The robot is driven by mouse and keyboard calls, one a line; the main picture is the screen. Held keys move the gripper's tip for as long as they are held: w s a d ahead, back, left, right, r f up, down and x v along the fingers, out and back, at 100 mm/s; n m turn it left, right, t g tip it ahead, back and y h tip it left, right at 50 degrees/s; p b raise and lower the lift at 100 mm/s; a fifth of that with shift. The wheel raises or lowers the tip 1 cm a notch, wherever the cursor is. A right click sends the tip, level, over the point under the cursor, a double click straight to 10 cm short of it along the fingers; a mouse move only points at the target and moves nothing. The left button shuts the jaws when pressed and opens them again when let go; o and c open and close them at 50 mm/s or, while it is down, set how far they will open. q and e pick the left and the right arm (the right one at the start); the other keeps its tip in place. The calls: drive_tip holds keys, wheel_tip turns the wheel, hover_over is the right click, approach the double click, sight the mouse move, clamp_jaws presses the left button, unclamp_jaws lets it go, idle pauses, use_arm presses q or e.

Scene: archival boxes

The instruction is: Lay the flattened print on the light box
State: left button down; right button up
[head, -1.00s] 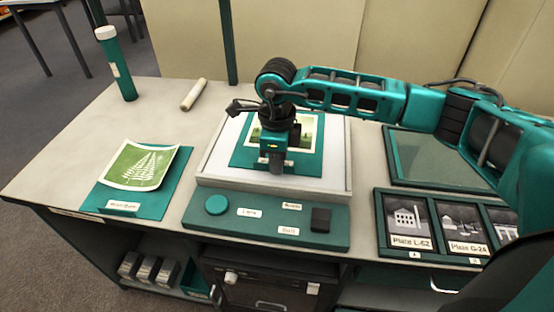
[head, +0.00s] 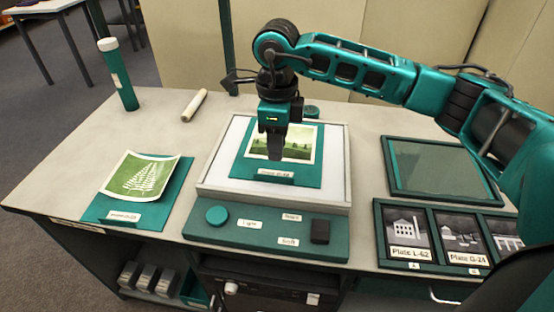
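A flat green landscape print (head: 302,141) lies on a teal mat (head: 243,168) on the white surface of the light box (head: 338,190). The mat has a label at its front edge. My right gripper (head: 275,158) points down in front of the print and hides part of its left side. Its fingers overlap in this view, so I cannot tell whether they are open or shut. A second print, a green fern print (head: 142,175) with curled edges, rests on another labelled teal mat (head: 120,212) at the left. My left gripper is out of view.
The light box's front panel has a round teal knob (head: 217,216) and a dark square switch (head: 320,231). A glass-topped tray (head: 440,168) and framed plates (head: 405,230) lie at right.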

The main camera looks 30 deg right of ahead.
wheel_tip(320, 180, up, 4)
drive_tip(key=shift+f, duration=0.1)
idle(0.5)
